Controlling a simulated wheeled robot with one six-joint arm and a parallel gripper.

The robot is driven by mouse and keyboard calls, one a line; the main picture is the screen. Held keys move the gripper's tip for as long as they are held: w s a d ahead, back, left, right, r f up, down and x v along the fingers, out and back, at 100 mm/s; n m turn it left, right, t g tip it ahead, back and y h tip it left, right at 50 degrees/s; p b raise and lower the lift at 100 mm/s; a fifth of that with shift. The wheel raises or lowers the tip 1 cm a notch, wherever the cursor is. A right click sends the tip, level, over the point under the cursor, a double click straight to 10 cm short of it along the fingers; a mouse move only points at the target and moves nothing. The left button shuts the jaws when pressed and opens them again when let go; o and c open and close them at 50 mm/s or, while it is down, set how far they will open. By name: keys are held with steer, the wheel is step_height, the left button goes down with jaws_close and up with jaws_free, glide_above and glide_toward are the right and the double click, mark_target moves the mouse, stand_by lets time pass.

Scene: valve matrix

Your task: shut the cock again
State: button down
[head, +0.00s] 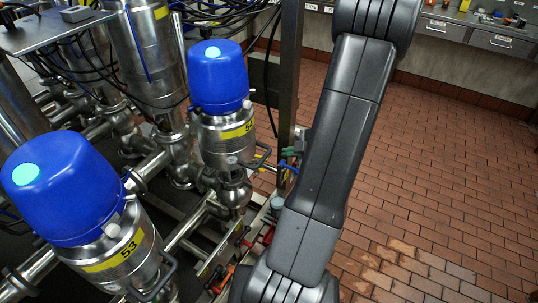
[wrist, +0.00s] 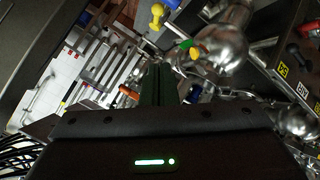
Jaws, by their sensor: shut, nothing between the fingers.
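My gripper (wrist: 158,72) is shut and empty in the wrist view, its dark fingers together. In the head view my arm hides it. Several small coloured handles show around the fingers in the wrist view: a yellow one (wrist: 157,16), a green and yellow one (wrist: 190,48), an orange one (wrist: 128,91) and a blue one (wrist: 172,84). I cannot tell which belongs to the cock, or whether the fingers touch any. In the head view a green handle (head: 291,150) and a blue handle (head: 288,167) show beside the post, with red-orange handles (head: 221,277) lower down.
Valves 53 (head: 57,185) and 54 (head: 218,75), with blue heads and steel bodies, stand left of my arm. Pipes and cables crowd that side. A steel post (head: 290,70) rises beside my arm. Tiled floor (head: 440,170) is free at right, before a drawer bench (head: 465,38).

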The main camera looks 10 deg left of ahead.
steer(key=shift+a+f, duration=0.1)
steer(key=b, duration=0.1)
glide_toward(259, 157)
steer(key=a+f, duration=0.1)
steer(key=a, duration=0.2)
steer(key=shift+w+f, duration=0.8)
steer(key=shift+w, duration=0.05)
